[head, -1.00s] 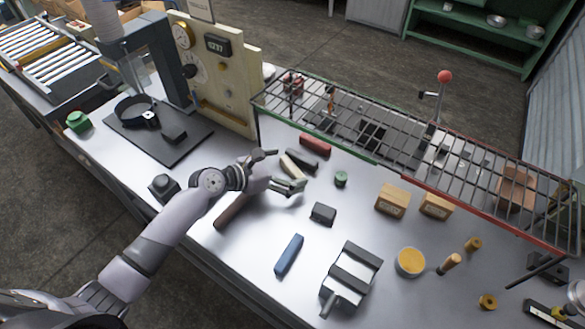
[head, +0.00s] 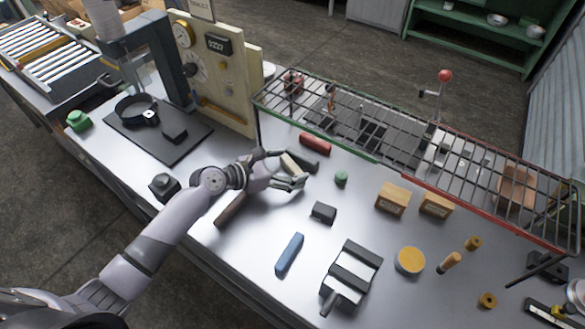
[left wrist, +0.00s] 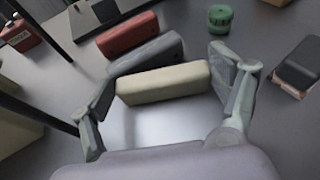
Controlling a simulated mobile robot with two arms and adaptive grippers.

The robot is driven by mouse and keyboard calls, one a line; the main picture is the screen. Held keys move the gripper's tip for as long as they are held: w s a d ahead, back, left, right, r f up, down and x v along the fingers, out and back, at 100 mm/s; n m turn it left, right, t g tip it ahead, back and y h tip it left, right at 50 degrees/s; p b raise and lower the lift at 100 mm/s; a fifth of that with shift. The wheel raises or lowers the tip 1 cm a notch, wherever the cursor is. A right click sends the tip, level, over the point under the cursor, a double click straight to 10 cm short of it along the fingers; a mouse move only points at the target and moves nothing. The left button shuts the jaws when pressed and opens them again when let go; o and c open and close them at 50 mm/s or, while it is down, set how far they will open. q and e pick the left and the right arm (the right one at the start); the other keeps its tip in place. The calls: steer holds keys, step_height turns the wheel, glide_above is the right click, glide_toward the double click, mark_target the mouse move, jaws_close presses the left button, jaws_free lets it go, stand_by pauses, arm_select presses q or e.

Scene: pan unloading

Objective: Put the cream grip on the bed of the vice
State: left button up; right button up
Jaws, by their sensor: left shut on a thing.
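The cream grip (head: 290,163) is a pale oblong bar. It also shows in the left wrist view (left wrist: 163,84), lying across between the two fingers. My left gripper (head: 287,169) is shut on it, with one finger at each end, at or just above the table; the exact height is hard to tell. The vice (head: 351,270), grey with dark jaw blocks and a handle at its lower left, stands at the table's front, right of and nearer than my left gripper. Its bed shows between the dark blocks. My right gripper is not in view.
A dark grey grip (left wrist: 147,53) and a red grip (left wrist: 127,34) lie just beyond the cream one. A dark block (head: 323,212) and a blue grip (head: 289,254) lie between gripper and vice. A brown grip (head: 231,208) lies under my forearm. A wire rack (head: 400,138) stands behind.

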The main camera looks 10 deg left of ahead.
mark_target(289, 175)
arm_select(q)
steer(key=shift+r, duration=0.1)
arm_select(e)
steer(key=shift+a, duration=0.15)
arm_select(q)
step_height(289, 175, up, 9)
steer(key=s+a+r+m+g, duration=0.1)
steer(key=s+a+r, duration=0.1)
steer(key=s, duration=0.6)
steer(key=s+a+r+m+g+h+b, duration=0.1)
steer(key=s+a, duration=0.3)
steer(key=s, duration=0.4)
steer(key=shift+a+r+b, duration=0.3)
steer(key=shift+r, duration=0.6)
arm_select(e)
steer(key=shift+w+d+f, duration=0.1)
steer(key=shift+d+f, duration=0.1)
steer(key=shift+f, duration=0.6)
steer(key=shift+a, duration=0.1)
arm_select(q)
steer(key=shift+r, duration=0.15)
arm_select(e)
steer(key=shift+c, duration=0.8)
